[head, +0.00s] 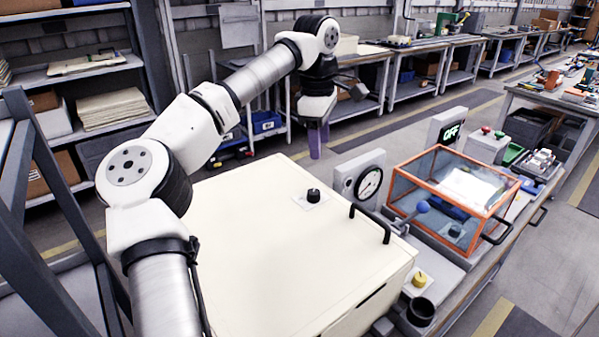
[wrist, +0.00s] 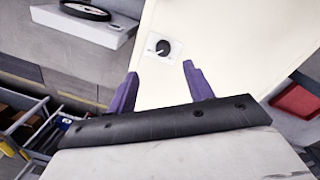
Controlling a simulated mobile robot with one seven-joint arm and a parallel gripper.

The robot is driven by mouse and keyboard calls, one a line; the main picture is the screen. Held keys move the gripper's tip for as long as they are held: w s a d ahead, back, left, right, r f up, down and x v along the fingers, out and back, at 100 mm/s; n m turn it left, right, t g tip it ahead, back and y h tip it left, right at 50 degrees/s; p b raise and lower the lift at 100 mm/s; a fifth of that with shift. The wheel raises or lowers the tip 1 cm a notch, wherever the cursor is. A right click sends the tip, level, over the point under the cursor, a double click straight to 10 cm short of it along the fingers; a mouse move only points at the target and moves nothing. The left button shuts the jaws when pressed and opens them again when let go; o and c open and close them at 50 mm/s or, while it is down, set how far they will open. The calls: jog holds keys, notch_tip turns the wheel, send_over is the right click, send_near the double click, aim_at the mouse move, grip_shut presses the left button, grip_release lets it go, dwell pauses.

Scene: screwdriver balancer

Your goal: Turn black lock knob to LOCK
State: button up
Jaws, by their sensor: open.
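The black lock knob (head: 313,195) stands on a small white plate on top of the cream cabinet (head: 250,240). In the wrist view the knob (wrist: 163,47) lies ahead of the fingers, roughly between their lines, with a pale pointer mark on it. The plate's lettering is too small to read. My gripper (head: 318,142) has purple fingers and hangs beyond the cabinet's far edge in the head view. In the wrist view my gripper (wrist: 160,82) is open and empty, apart from the knob.
A round gauge (head: 369,183) stands right of the knob. A black handle (head: 370,222) rises from the cabinet's right side. The cabinet top around the knob is clear.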

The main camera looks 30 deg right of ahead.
aim_at(314, 192)
jog(key=shift+y, duration=0.3)
jog(key=f+p, duration=0.1)
jog(key=f, duration=0.3)
jog(key=f+p, duration=0.1)
jog(key=f, duration=0.4)
jog(key=w+f+p, duration=0.1)
jog(key=f, duration=0.3)
jog(key=shift+f+p, duration=0.25)
jog(key=shift+p, duration=0.05)
jog(key=c, duration=1)
